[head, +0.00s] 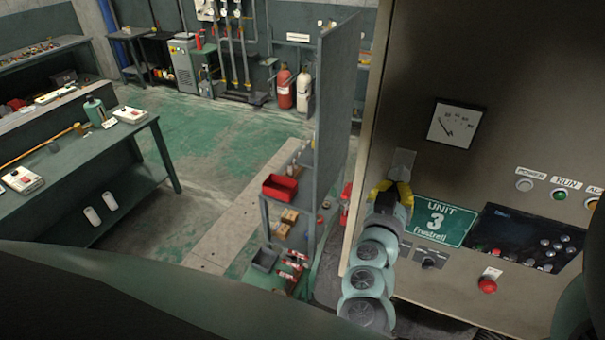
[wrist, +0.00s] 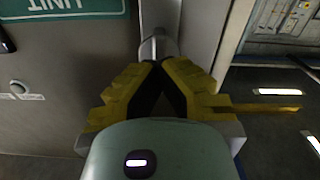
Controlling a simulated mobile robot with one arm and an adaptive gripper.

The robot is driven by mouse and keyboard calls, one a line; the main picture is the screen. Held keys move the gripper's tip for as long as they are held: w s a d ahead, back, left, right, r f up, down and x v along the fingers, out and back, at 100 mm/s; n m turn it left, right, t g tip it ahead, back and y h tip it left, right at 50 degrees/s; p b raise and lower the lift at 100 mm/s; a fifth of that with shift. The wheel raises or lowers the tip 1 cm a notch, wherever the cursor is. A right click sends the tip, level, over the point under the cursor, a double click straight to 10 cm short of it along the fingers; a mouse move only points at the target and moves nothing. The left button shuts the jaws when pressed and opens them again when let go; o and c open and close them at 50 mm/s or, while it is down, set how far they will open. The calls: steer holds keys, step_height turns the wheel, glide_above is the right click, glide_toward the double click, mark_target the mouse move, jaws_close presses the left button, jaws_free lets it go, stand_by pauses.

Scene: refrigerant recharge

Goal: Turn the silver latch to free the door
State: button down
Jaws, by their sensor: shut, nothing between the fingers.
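The silver latch (wrist: 160,44) is at the top middle of the wrist view, on a pale plate at the edge of the grey cabinet door (wrist: 65,65). In the head view a grey plate (head: 403,161) shows just above my gripper; the rest of the latch is hidden. My gripper (head: 392,186) has yellow fingers and is up against the left part of the door. In the wrist view its fingertips (wrist: 158,66) meet, shut and empty, right at the latch. I cannot tell whether they touch it.
The green "Unit 3" sign (head: 438,221), a gauge (head: 454,126), a black knob (head: 429,262) and a red button (head: 487,286) are on the cabinet front. A grey partition (head: 335,110) and shelf with a red bin (head: 281,188) stand left. Open floor (head: 200,150) lies beyond.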

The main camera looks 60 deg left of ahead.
steer(key=shift+r+n+p, duration=0.1)
steer(key=shift+n+p, duration=0.8)
steer(key=shift+p, duration=0.05)
steer(key=shift+n, duration=0.3)
steer(key=shift+n+p, duration=0.5)
steer(key=shift+p, duration=0.45)
steer(key=shift+n+p, duration=0.9)
steer(key=shift+p, duration=0.1)
steer(key=shift+n, duration=0.9)
steer(key=n, duration=0.4)
